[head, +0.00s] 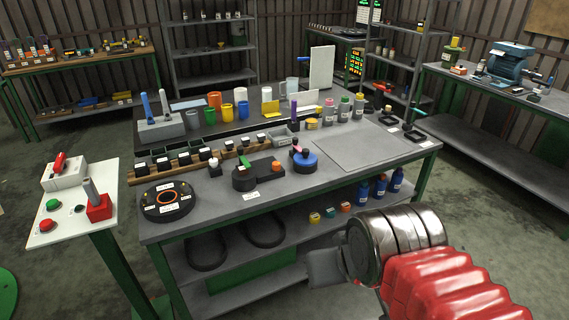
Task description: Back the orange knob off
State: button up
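The orange knob (277,166) is small and appears to sit at the right end of a low black device (258,175) on the grey workbench. A green lever (244,162) stands at the left end of that device, and a white label lies in front of it. My gripper (325,267) is at the lower right, in front of the bench and well apart from the knob. Only a blurred grey end piece of it shows beyond my metal wrist and red sleeve, so its opening is not visible.
A blue round part (304,161) with a dark top stands just right of the device. A black disc with an orange ring (152,208) lies at the left. Small black blocks and bottles stand behind. A flat grey plate (355,146) leaves clear room at the right.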

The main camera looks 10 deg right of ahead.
aim_at(276, 165)
jog(key=i, duration=0.95)
